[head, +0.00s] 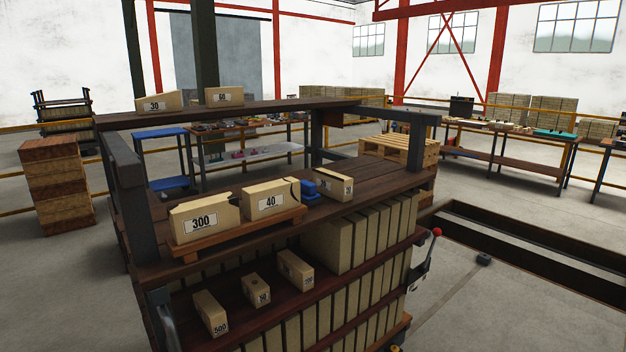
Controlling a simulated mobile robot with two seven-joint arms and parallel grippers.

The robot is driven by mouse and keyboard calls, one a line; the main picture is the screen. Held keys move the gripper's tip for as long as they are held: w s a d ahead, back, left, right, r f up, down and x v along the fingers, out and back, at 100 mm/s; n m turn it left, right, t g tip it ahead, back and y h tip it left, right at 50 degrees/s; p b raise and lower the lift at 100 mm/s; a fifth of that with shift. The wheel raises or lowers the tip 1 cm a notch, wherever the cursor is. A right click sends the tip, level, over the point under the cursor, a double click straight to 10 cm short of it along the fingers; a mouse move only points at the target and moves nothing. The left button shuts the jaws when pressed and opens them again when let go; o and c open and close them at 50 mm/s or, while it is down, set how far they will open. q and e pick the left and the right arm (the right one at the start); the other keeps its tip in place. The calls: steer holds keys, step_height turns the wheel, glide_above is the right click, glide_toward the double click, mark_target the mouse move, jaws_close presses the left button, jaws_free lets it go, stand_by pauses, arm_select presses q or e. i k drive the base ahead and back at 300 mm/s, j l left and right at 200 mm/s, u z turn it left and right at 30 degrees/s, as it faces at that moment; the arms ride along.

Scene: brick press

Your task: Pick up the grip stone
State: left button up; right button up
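Several tan blocks with white number labels stand on a dark wooden rack; I cannot tell which one is the grip stone. On the upper shelf, a block marked 300 (204,220) and a block marked 40 (270,200) stand on a wooden tray (240,236). A blue object (305,190) and a smaller tan block (335,184) are to their right. The lower shelf holds a block marked 500 (210,312) and two more small labelled blocks (256,290), (296,270).
The top board (290,108) carries a block marked 30 (158,101) and another labelled block (224,96). Plain tan slabs (365,238) fill the rack's right side. A lever with a red knob (437,232) sticks out at right.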

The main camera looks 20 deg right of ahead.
mark_target(309, 197)
steer(key=u, duration=0.55)
steer(key=l+u, duration=0.75)
steer(key=k+l+u, duration=0.2)
steer(key=l, duration=0.25)
steer(key=l+u, duration=0.15)
steer(key=l, duration=0.3)
steer(key=k+l, duration=0.1)
steer(key=l, duration=0.3)
steer(key=k+l+u, duration=0.1)
steer(key=l, duration=0.3)
